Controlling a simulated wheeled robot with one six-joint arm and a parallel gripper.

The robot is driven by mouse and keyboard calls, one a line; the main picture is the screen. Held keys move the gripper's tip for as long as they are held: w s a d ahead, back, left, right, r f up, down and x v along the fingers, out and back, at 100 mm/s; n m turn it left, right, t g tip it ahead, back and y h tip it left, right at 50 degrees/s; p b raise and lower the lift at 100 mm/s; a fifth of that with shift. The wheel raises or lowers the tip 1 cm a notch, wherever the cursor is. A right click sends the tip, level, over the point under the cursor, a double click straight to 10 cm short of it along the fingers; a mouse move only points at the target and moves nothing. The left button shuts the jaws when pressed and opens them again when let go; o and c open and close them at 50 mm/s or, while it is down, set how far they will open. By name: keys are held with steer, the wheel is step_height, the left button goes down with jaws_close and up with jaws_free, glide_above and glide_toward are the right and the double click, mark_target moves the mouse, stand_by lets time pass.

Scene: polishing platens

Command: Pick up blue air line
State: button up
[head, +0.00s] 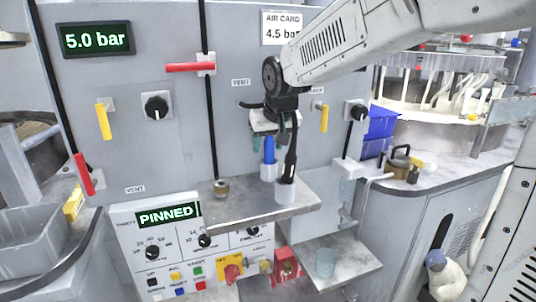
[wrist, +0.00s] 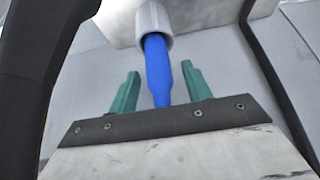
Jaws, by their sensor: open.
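The blue air line (head: 269,152) stands upright in a white cup (head: 268,171) on the metal shelf of the grey panel. In the wrist view the blue line (wrist: 157,72) runs into the round mouth of its cup (wrist: 153,25). My gripper (head: 268,144) is above the cup, around the top of the blue line. In the wrist view my gripper (wrist: 160,72) is open, with one green finger on each side of the line and gaps visible between. The line's near end is hidden behind the gripper's front plate.
A black line (head: 290,160) stands in another white cup (head: 286,194) close to the right. A small brass fitting (head: 221,187) sits on the shelf (head: 245,210) to the left. A red handle (head: 190,67) and yellow handles (head: 323,118) stick out from the panel.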

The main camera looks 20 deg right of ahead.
steer(key=shift+w+f, duration=0.3)
steer(key=shift+f, duration=0.3)
jaws_close()
steer(key=shift+r, duration=0.15)
